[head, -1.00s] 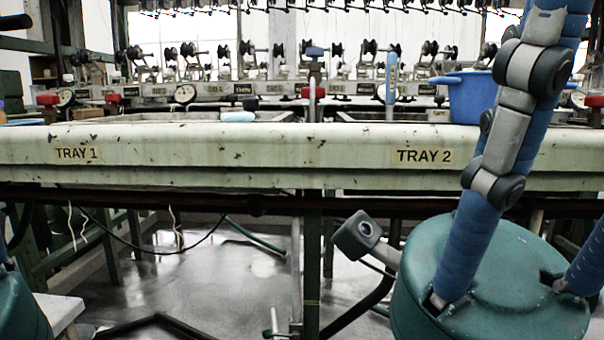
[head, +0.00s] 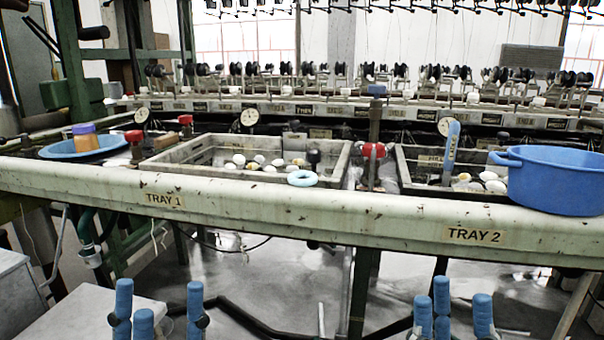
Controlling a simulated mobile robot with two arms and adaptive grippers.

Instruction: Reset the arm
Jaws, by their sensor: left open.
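My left gripper (head: 164,313) shows at the bottom edge, left of the middle, in front of the reeling basins. Its blue fingertips point up and stand apart with nothing between them. My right gripper (head: 458,315) shows at the bottom edge, right of the middle. Its blue fingertips also point up, spread and empty. Both grippers are below the TRAY 1 and TRAY 2 ledge and appear clear of it. The rest of both arms is out of view.
The pale ledge (head: 300,220) runs across the view. A grey surface (head: 80,318) lies at lower left.

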